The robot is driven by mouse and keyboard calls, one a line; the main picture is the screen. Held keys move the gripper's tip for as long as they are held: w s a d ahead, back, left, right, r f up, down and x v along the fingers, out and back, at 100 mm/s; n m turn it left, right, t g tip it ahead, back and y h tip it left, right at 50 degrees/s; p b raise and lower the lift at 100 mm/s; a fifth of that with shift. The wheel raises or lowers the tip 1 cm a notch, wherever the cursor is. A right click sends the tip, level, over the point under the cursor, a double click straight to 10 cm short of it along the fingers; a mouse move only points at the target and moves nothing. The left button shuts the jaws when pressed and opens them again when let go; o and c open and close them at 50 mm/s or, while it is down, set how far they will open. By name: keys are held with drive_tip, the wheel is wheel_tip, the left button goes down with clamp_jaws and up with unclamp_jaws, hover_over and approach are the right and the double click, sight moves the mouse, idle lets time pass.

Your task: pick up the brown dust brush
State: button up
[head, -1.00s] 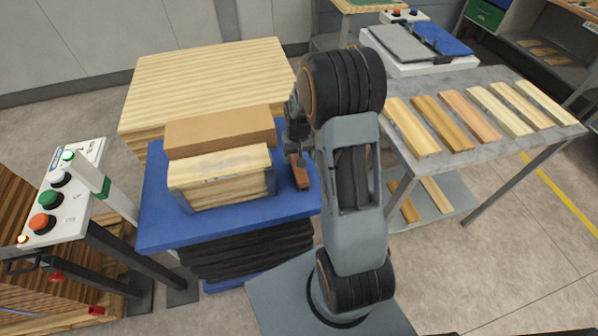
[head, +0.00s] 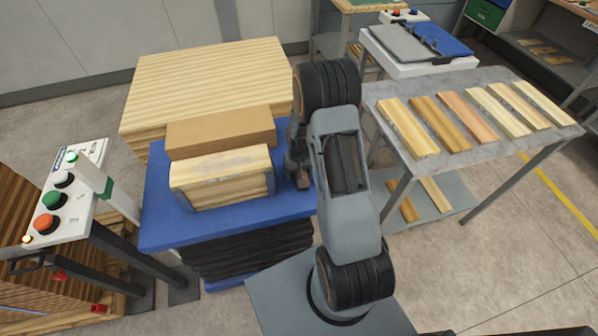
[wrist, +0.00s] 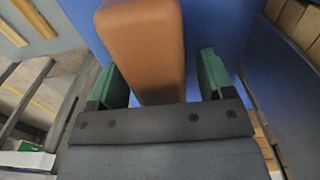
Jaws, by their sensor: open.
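The brown dust brush (wrist: 146,45) shows large in the wrist view as a brown block on the blue lift table. In the head view a small end of the brush (head: 304,181) shows at the right edge of the blue table top (head: 165,225), mostly hidden by my arm. My gripper (wrist: 212,72) is open, with a green finger pad on each side of the brush's near end. I see gaps between the brush and the pads. In the head view my gripper (head: 298,160) is low over the table's right side, partly hidden by my arm.
Left of my gripper on the blue table are a pale wooden block (head: 222,180) and a tan board (head: 221,131). A grey table (head: 470,150) with several wooden strips stands at the right. A button panel (head: 60,195) stands at the left.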

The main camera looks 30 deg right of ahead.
drive_tip(key=c, duration=1.1)
drive_tip(key=shift+o, duration=0.2)
drive_tip(key=shift+r, duration=0.1)
wheel_tip(320, 180, up, 10)
drive_tip(key=shift+f+b, duration=0.1)
drive_tip(key=shift+b, duration=0.4)
